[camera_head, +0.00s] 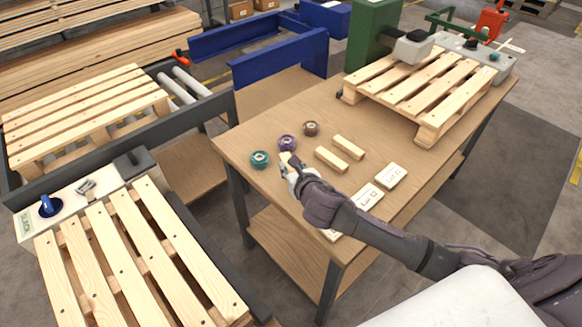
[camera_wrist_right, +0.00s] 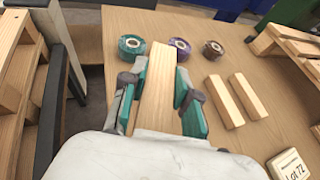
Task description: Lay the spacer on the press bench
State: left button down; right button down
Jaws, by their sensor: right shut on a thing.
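A pale wooden spacer (camera_wrist_right: 157,85) is held lengthwise between the teal-padded fingers of my right gripper (camera_wrist_right: 157,98) in the right wrist view. In the head view my right gripper (camera_head: 291,172) is over the near-left part of the wooden press bench (camera_head: 240,145), and only a small end of the spacer (camera_head: 286,157) shows. I cannot tell whether the spacer touches the bench top. Two similar wooden blocks (camera_head: 331,159) (camera_head: 348,147) lie on the bench to the right of the gripper. My left gripper is not in view.
Teal (camera_head: 260,160), purple (camera_head: 287,143) and brown (camera_head: 311,128) tape rolls lie just beyond the gripper. Label cards (camera_head: 391,175) lie at the bench's near edge. A pallet (camera_head: 420,85) covers the far end. Another pallet (camera_head: 130,265) stands at the left.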

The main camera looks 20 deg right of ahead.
jog(key=shift+w+d+f, duration=0.25)
jog(key=shift+w+f, duration=0.15)
jog(key=shift+f, duration=0.05)
notch_tip(320, 180, down, 7)
jog(key=b, duration=0.8)
jog(key=shift+r, duration=0.15)
jog(key=shift+f+b, duration=0.4)
jog(key=shift+f, duration=0.2)
jog(key=c, duration=0.8)
grip_release()
jog(key=shift+s, duration=0.1)
jog(key=v, duration=1.2)
